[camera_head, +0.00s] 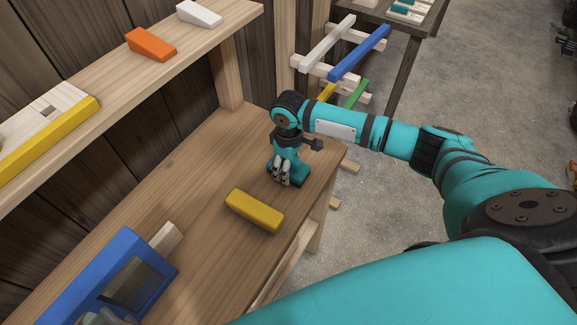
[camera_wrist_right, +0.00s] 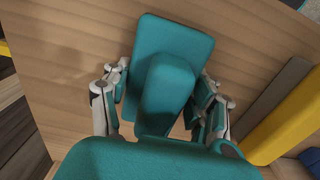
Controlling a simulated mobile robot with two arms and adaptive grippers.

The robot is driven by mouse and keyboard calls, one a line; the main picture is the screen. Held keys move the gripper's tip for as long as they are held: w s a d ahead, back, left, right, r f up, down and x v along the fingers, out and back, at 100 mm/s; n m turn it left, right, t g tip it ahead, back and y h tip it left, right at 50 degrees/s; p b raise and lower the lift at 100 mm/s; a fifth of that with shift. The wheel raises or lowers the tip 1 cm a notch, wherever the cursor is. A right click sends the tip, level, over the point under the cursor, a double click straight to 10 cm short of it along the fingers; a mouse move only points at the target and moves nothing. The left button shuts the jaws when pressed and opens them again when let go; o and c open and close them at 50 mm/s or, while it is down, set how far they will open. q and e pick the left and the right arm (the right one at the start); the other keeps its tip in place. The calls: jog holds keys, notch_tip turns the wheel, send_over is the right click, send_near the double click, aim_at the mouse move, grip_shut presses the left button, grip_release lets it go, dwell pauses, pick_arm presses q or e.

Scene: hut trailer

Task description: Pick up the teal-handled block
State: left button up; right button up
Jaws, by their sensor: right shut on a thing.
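The teal-handled block shows in the right wrist view as a flat teal base (camera_wrist_right: 190,35) with a raised rounded teal handle (camera_wrist_right: 167,85). My right gripper (camera_wrist_right: 160,105) is shut on the handle, with one finger on each side of it. In the head view my right gripper (camera_head: 282,178) points down at the workbench's far right end, and part of the teal block (camera_head: 301,174) shows beside its fingers. I cannot tell whether the block touches the bench top.
A yellow block (camera_head: 254,211) lies on the workbench (camera_head: 195,195) nearer me. A blue frame-like piece (camera_head: 112,262) is at the lower left. The shelf (camera_head: 75,75) holds orange (camera_head: 150,44) and white (camera_head: 200,14) wedges. A rack with coloured bars (camera_head: 358,55) stands behind.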

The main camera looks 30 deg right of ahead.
jog(key=c, duration=0.3)
pick_arm(q)
jog(key=shift+s, duration=0.25)
jog(key=shift+s, duration=0.1)
pick_arm(e)
jog(key=shift+r, duration=0.1)
jog(key=shift+r, duration=0.2)
pick_arm(q)
notch_tip(320, 180, down, 2)
jog(key=shift+s+b, duration=0.1)
jog(key=shift+b, duration=0.85)
pick_arm(e)
notch_tip(320, 180, up, 10)
jog(key=shift+f, duration=0.25)
